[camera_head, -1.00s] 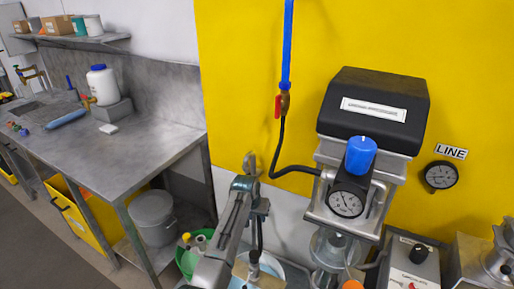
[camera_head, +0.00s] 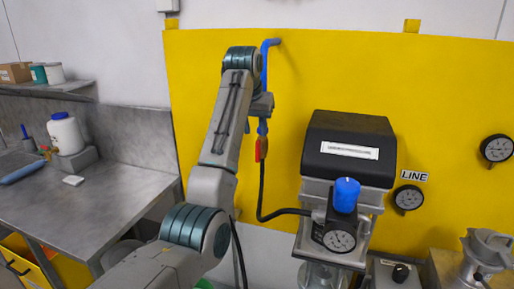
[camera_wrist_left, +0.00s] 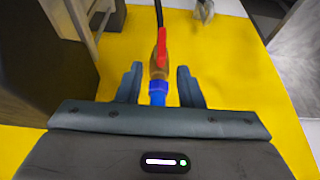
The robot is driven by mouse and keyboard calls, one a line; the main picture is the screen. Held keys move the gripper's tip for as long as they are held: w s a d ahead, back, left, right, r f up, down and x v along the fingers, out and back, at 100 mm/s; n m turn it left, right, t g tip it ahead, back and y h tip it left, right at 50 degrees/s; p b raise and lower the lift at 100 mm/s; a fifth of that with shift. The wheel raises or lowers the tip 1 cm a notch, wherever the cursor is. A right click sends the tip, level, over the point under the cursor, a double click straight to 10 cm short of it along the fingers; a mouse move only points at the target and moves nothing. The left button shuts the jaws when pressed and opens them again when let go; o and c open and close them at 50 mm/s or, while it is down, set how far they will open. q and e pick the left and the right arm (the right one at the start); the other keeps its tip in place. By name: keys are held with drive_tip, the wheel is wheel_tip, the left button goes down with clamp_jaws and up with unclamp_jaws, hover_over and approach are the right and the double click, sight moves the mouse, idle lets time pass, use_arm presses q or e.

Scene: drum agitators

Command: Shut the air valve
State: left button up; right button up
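The air valve is a brass fitting with a red lever (camera_head: 261,149) at the lower end of a blue pipe (camera_head: 265,65) on the yellow wall panel. A black hose leaves it downward. In the left wrist view the red lever (camera_wrist_left: 162,46) lies in line with the pipe, above the blue end (camera_wrist_left: 158,92). My left gripper (camera_wrist_left: 160,80) is open, its two fingers apart on either side of the blue pipe end and the brass body. I cannot tell whether either finger touches. My right gripper is out of view.
A black-topped unit (camera_head: 349,148) with a blue knob (camera_head: 346,194) and a gauge stands right of the valve. The black hose (camera_head: 262,195) loops to it. A steel bench (camera_head: 100,205) is at the left. More gauges are on the panel.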

sight(257, 144)
use_arm(q)
drive_tip(key=p+x, duration=0.4)
drive_tip(key=x, duration=0.4)
drive_tip(key=shift+w+a+f, duration=0.1)
drive_tip(key=shift+f, duration=0.1)
drive_tip(key=shift+w+f, duration=0.25)
drive_tip(key=shift+f, duration=0.25)
drive_tip(key=shift+c, duration=0.4)
drive_tip(key=shift+s, duration=0.1)
clamp_jaws()
